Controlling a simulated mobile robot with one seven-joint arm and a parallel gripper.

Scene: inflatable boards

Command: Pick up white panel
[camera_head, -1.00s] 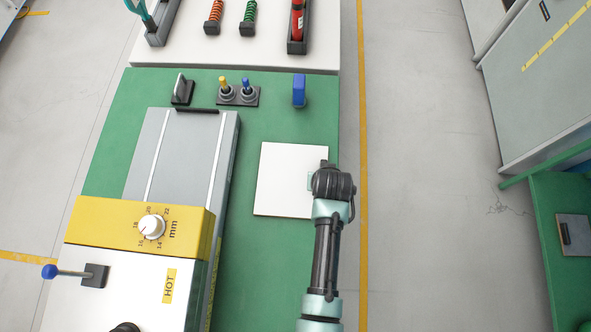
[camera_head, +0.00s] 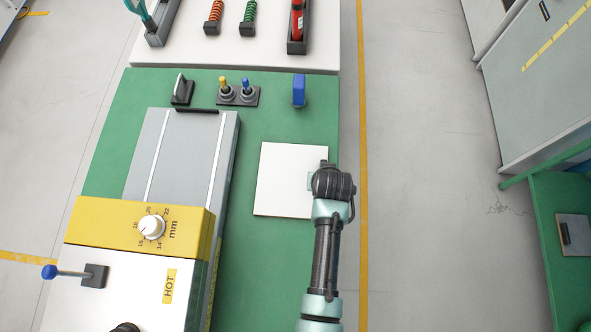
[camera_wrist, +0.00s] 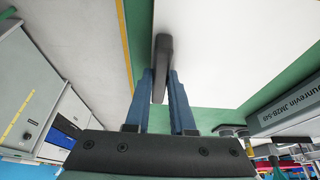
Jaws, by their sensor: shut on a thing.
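The white panel (camera_head: 285,180) lies flat on the green table top (camera_head: 275,260), near its right edge. It also shows in the wrist view (camera_wrist: 215,45) as a broad white surface with a dark handle-like piece (camera_wrist: 162,60) by its edge. My gripper (camera_wrist: 162,85) has its two blue fingers closed on either side of this dark piece, at the panel's edge. In the head view my wrist covers the panel's right edge, and the fingertips are hidden there.
A grey and yellow machine (camera_head: 140,222) with a dial stands left of the panel. A blue upright block (camera_head: 299,90) and small yellow and blue levers (camera_head: 236,92) stand behind. A yellow floor line (camera_head: 362,150) runs along the open floor at right.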

